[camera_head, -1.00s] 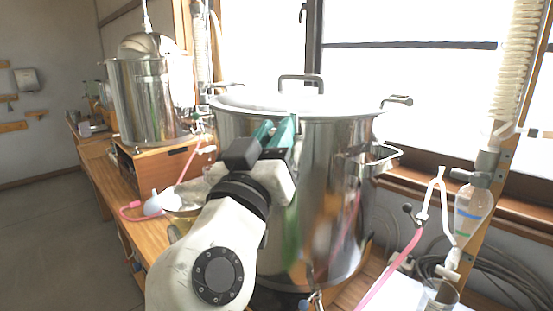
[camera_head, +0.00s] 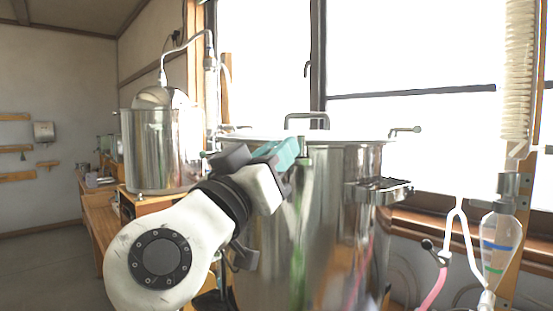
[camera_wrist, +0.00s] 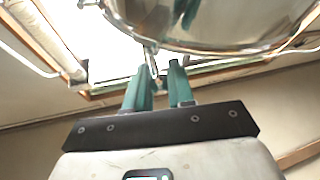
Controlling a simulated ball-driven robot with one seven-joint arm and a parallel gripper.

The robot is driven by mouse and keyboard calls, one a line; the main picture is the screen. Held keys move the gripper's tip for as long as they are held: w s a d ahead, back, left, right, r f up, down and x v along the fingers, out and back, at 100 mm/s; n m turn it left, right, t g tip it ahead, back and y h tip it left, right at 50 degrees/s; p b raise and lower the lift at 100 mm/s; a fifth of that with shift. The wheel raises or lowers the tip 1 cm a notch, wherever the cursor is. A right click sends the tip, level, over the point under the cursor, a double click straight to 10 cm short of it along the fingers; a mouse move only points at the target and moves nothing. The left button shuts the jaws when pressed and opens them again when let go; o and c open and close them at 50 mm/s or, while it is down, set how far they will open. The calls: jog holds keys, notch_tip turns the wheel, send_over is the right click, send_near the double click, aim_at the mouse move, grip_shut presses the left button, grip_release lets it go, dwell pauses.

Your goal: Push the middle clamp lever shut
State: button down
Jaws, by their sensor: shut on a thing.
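The large steel pot (camera_head: 340,215) stands in front of me with its lid on top. My gripper (camera_head: 296,150), with teal fingers, is at the front of the pot's rim. In the wrist view my gripper (camera_wrist: 163,68) has its fingertips close together around a thin metal piece (camera_wrist: 152,62) just at the rim. This looks like the middle clamp lever; its exact angle is hard to read, and in the head view it is hidden behind the fingers. Another clamp lever (camera_head: 405,130) sticks out from the rim at the right.
A smaller steel still (camera_head: 160,150) stands at the back left on a wooden bench. A side handle (camera_head: 385,190) juts from the pot's right. A separating funnel (camera_head: 500,245) and pink tubing (camera_head: 433,290) are at the far right. A window lies behind the pot.

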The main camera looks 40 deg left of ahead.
jog(key=c, duration=1)
grip_release()
jog(key=shift+a, duration=0.1)
jog(key=shift+s, duration=0.1)
jog(key=b+v, duration=0.1)
jog(key=v, duration=0.9)
jog(key=shift+s+f, duration=0.2)
jog(key=shift+s, duration=0.05)
